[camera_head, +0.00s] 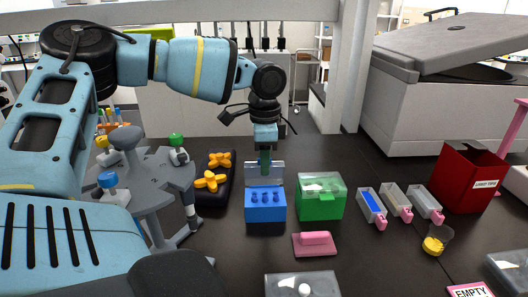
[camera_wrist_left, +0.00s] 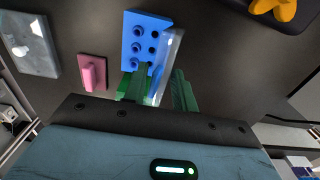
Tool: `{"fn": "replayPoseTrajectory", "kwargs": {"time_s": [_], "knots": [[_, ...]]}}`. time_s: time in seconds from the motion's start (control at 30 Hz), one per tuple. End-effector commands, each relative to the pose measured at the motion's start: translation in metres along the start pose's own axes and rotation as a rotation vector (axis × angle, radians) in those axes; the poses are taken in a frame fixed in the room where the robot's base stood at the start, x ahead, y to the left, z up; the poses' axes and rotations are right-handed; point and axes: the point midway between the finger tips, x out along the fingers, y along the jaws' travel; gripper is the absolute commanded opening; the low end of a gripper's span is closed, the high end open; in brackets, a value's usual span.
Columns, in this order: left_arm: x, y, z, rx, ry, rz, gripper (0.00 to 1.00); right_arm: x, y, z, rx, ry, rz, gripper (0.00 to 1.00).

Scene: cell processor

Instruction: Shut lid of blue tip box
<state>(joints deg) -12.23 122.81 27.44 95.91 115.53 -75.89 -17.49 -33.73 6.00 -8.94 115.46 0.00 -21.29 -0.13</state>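The blue tip box (camera_head: 265,205) stands on the dark table in the middle of the head view, with its clear lid (camera_head: 278,172) raised roughly upright at the back. In the left wrist view the blue box (camera_wrist_left: 143,40) shows its top with several holes, and the lid (camera_wrist_left: 171,58) stands on edge beside them. My left gripper (camera_head: 265,160) points down at the lid. Its green fingers (camera_wrist_left: 160,90) are apart, one on each side of the lid; I cannot tell whether they touch it. My right gripper is not in view.
A green box (camera_head: 320,200) stands close on the right, and a dark tray with yellow pieces (camera_head: 212,181) on the left. A pink block (camera_head: 314,244) lies in front. Narrow trays (camera_head: 396,202) and a red bin (camera_head: 467,178) are further right. A grey rack (camera_head: 150,190) stands left.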

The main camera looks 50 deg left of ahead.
Motion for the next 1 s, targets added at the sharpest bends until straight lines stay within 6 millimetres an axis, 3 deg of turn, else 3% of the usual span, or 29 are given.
{"fn": "replayPoseTrajectory", "kwargs": {"time_s": [0.4, 0.77, 1.0], "knots": [[0.0, 0.025, 0.0, 0.001, 0.001, 0.001, 0.27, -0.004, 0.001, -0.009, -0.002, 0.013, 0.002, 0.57], [0.001, 0.027, 0.0, 0.0, 0.0, 0.002, 0.27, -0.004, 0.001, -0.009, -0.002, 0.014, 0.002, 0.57], [-0.014, 0.032, 0.0, 0.001, 0.003, 0.0, 0.27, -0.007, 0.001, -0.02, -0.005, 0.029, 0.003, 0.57]]}}
